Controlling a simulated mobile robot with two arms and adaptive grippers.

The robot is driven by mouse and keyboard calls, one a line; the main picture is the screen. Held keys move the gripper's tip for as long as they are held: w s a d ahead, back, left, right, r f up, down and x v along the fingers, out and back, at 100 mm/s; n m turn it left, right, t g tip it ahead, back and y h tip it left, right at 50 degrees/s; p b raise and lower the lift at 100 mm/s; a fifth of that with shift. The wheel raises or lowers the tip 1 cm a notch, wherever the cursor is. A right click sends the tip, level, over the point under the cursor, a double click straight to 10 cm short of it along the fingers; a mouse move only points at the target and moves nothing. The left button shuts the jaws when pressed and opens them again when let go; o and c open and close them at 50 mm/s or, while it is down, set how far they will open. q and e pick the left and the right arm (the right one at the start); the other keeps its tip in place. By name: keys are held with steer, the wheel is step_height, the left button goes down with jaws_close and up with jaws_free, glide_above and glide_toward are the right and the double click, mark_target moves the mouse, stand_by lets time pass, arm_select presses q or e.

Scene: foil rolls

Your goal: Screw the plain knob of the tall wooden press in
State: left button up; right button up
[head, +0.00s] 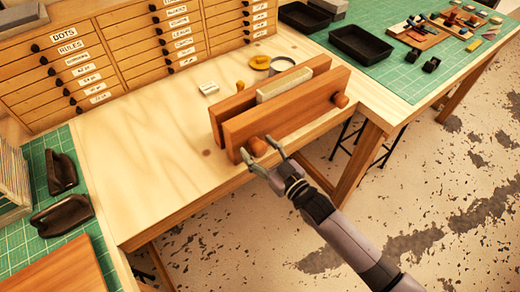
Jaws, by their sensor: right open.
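The wooden press (285,116) stands at the front edge of the pale bench, with two upright reddish boards and a pale block (285,85) between them. One round wooden knob (258,146) is at the near left end of its front board. Another knob (341,100) is at the right end. I see no clear marking on either knob, so I cannot tell which is the plain one. My right gripper (257,151) is open at the near left knob, its fingertips to either side of it. I cannot tell whether they touch it. My left gripper is out of view.
Behind the press are a round tin (281,66), a yellow disc (260,62) and a small white block (209,88). Drawers (82,65) line the back. Black trays (361,43) lie on the right green mat. The bench left of the press is clear.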

steer(key=shift+s+d, duration=0.1)
steer(key=v, duration=1.1)
steer(key=shift+s+d, duration=0.25)
steer(key=shift+s, duration=0.05)
